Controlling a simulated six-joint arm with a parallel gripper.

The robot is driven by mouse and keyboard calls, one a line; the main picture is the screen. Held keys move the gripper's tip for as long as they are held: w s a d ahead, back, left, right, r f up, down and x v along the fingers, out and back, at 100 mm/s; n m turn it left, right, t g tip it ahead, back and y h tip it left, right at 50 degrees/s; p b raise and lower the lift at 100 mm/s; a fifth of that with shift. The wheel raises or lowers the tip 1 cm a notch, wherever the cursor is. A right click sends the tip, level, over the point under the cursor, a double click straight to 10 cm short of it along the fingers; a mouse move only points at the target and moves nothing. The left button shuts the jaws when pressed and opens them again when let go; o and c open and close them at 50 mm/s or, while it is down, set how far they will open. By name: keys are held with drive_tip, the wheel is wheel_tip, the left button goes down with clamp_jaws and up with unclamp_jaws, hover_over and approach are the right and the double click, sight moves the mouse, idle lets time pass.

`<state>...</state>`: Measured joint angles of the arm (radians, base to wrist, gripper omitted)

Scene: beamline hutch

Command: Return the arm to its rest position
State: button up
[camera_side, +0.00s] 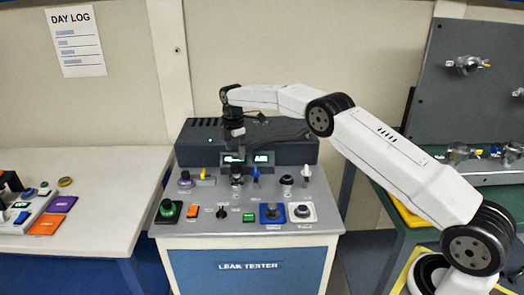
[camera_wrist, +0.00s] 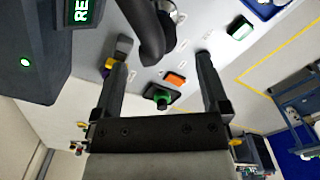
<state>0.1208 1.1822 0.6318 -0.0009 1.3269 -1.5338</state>
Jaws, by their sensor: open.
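My arm reaches in from the right in the side view. My gripper (camera_side: 235,148) points down over the back part of the leak tester (camera_side: 320,228), near its small green displays (camera_side: 260,159). In the wrist view my gripper (camera_wrist: 163,56) is open, with its two dark fingers apart and nothing clasped between them. A green round knob (camera_wrist: 161,98) and an orange switch (camera_wrist: 175,79) on the panel show between the fingers. The left finger overlaps a grey and yellow control in that view; I cannot tell whether they touch.
A dark curved hose (camera_wrist: 150,35) passes close by the fingers. The dark raised housing (camera_side: 195,140) stands behind the panel. Several knobs and switches stick up from the panel, including a blue-based one (camera_side: 271,213). A white bench (camera_side: 110,185) is at left, a grey fixture board (camera_side: 450,100) at right.

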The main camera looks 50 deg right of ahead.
drive_tip(key=shift+a, duration=0.1)
drive_tip(key=shift+s+a+r+m, duration=0.35)
drive_tip(key=shift+s+r+m, duration=0.2)
drive_tip(key=shift+m, duration=0.15)
drive_tip(key=s+a+m+t, duration=0.1)
drive_tip(key=s+m, duration=0.4)
drive_tip(key=s, duration=0.6)
drive_tip(key=s+a+m, duration=0.3)
drive_tip(key=s+m, duration=0.2)
drive_tip(key=s, duration=0.7)
drive_tip(key=s+a+m+t, duration=0.1)
drive_tip(key=s+a+m, duration=0.2)
drive_tip(key=s, duration=0.8)
drive_tip(key=shift+s+m+t, duration=0.3)
drive_tip(key=shift+s+m, duration=0.05)
drive_tip(key=shift+m, duration=0.55)
drive_tip(key=shift+o, duration=0.3)
